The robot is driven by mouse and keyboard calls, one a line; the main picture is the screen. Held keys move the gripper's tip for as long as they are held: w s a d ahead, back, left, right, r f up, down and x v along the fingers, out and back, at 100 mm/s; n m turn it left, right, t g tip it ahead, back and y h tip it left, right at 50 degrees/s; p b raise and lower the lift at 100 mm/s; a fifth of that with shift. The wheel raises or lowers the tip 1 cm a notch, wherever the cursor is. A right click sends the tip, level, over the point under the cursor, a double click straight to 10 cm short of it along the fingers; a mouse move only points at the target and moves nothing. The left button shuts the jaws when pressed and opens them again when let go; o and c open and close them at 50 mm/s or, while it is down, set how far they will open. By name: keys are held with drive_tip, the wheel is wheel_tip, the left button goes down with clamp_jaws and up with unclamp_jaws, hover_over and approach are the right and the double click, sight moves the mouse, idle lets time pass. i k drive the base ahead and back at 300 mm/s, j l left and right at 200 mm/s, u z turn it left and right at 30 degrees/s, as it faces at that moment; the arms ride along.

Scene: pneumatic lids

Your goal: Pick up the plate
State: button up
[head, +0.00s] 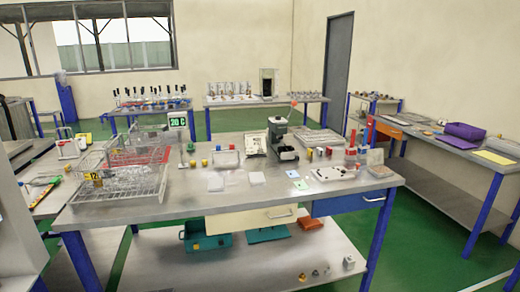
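I cannot tell for certain which thing is the plate. Two small flat whitish pieces lie near the middle of the grey workbench (200,208): a left piece (215,182) and a right piece (257,178). Right of them lie a small pale blue flat piece (292,174) and a pale green one (300,184). A larger flat whitish plate-like piece (333,174) with small dark marks lies further right. My gripper is not in view.
Wire baskets (122,172) crowd the bench's left end. The front strip is clear. A side bench (440,140) holds a purple bin (465,131).

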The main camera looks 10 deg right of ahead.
sight(217, 184)
drive_tip(key=i+l+u, duration=0.5)
drive_tip(key=l, duration=0.5)
drive_tip(key=i+l+u, duration=0.15)
drive_tip(key=l+u, duration=0.35)
drive_tip(key=l, duration=0.6)
drive_tip(key=l+u, duration=0.5)
drive_tip(key=l, duration=0.65)
drive_tip(key=k+l+u, duration=0.2)
drive_tip(key=l+u, duration=0.3)
drive_tip(key=l, duration=0.7)
